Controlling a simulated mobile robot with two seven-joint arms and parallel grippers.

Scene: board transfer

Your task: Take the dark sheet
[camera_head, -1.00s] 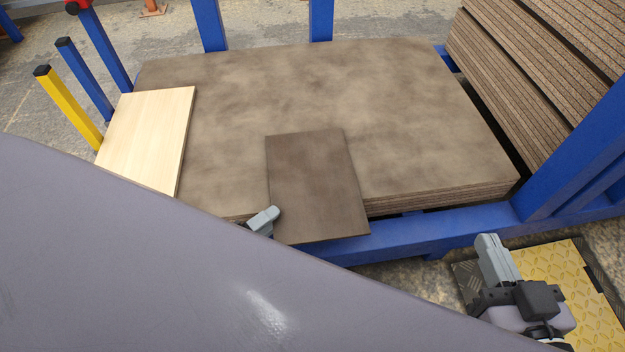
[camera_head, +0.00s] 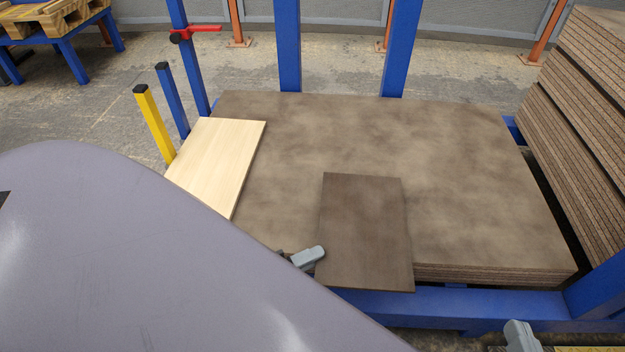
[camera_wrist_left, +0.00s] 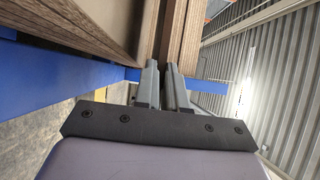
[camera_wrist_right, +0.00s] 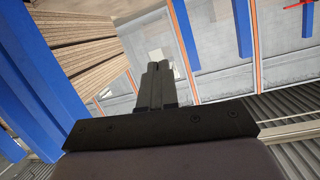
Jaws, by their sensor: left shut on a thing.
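The dark sheet (camera_head: 365,235) is a small dark brown board over the front edge of the large brown board stack (camera_head: 470,190). Its front end reaches out past the stack. My left gripper (camera_head: 318,255) is at the sheet's left edge near the front corner and is shut on it. In the left wrist view the fingers (camera_wrist_left: 162,78) are close together at a board edge. My right gripper (camera_head: 518,332) is at the bottom right, apart from the sheet. In the right wrist view its fingers (camera_wrist_right: 158,72) are together with nothing seen between them.
A pale wood board (camera_head: 222,158) lies on the stack's left end. A blue frame (camera_head: 450,305) runs along the front, with blue posts (camera_head: 288,45) behind and a yellow post (camera_head: 154,122) at left. Another board stack (camera_head: 575,150) leans at right. My arm hides the lower left.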

